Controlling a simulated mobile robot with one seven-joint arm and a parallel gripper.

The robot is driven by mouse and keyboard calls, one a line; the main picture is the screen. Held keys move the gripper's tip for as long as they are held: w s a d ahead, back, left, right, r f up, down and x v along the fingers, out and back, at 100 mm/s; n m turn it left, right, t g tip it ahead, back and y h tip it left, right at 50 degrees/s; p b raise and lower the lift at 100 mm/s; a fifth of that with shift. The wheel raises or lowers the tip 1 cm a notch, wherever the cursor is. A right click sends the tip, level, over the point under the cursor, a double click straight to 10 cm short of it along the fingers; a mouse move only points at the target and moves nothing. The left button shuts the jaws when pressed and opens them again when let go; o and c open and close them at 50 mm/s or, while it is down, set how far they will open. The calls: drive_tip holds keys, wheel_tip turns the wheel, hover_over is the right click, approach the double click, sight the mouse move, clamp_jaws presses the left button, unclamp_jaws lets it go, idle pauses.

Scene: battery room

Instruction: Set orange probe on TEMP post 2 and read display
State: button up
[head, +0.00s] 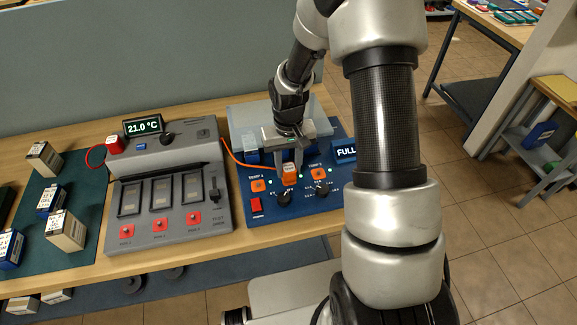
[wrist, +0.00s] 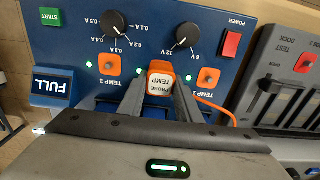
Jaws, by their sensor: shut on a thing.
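My gripper (head: 288,160) is shut on the orange probe (head: 289,172), which has a white TEMP PROBE label in the wrist view (wrist: 160,80). The probe is between the fingers, over the blue charger panel (head: 297,209). An orange TEMP 2 post (head: 319,174) is right of the probe in the head view and left of it in the wrist view (wrist: 110,63); the probe is apart from it. The TEMP 1 post (head: 258,186) is on the other side. The charger display (head: 345,150) reads FULL. The tester display (head: 143,127) reads 21.0 °C.
The grey tester (head: 168,200) stands left of the charger, with a red block and wire (head: 114,146) on it. Boxed batteries stand on a green mat (head: 85,187) at left. Two black knobs (head: 283,198) and a red power switch (head: 256,205) are on the charger.

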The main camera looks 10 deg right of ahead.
sight(288, 166)
drive_tip(key=shift+f+b, duration=0.55)
drive_tip(key=shift+f, duration=0.1)
drive_tip(key=o, duration=0.9)
drive_tip(key=shift+r+p, duration=2.6)
drive_tip(key=shift+r, duration=2.95)
